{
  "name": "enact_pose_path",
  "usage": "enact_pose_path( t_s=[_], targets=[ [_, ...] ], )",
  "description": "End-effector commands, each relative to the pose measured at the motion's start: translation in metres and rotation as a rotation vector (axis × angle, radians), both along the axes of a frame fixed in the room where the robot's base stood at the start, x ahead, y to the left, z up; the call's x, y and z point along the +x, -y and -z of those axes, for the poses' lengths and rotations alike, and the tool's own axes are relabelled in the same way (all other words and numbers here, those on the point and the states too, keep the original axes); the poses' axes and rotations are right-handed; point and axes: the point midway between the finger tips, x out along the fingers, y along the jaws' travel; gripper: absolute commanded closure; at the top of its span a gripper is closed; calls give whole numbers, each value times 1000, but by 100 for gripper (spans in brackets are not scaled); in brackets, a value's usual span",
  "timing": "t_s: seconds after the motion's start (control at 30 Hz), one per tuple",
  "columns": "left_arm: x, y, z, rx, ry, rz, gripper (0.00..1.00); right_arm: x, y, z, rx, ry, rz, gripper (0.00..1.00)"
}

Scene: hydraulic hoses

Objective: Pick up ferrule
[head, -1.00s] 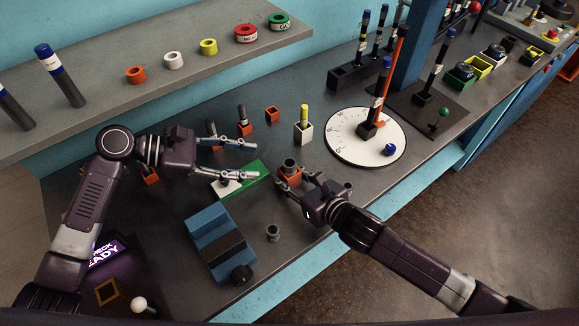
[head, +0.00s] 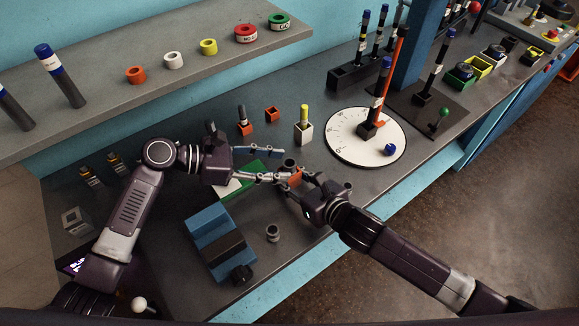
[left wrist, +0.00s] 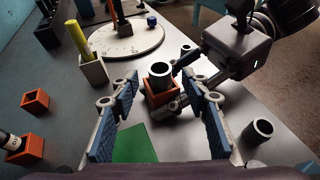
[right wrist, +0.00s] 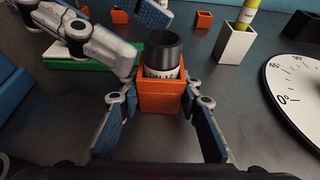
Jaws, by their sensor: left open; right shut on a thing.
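A dark hollow cylinder with a white label, which looks like the ferrule (right wrist: 163,54), stands upright in a small orange square holder (right wrist: 161,101). In the left wrist view the ferrule (left wrist: 160,72) shows between my spread left fingers, with the orange holder (left wrist: 161,94) below it. My right gripper (right wrist: 161,90) is shut on the orange holder at table level. My left gripper (head: 287,165) is open and empty, its fingertips close to the ferrule. A similar grey ring (head: 272,232) stands alone near the table's front edge.
A blue vise-like block (head: 220,245) and a green-and-white block (head: 258,176) lie close by. A white holder with a yellow rod (head: 303,130) and a round dial plate (head: 350,150) stand behind. A shelf with coloured rings (head: 173,60) runs along the back.

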Motion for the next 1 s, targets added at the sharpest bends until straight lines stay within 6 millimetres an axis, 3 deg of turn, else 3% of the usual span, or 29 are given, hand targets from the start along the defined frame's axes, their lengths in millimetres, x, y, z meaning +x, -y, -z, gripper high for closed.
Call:
enact_pose_path(
  t_s=[0.13,0.37,0.77,1.0],
  targets=[
    [4,19,8,-1,0,0,58,0,0,0,0,0,0,92],
    [5,21,9,0,2,1,58,0,0,0,0,0,0,92],
    [5,21,9,0,1,0,100,0,0,0,0,0,0,92],
    [5,21,8,0,2,1,100,0,0,0,0,0,0,92]
  ],
)
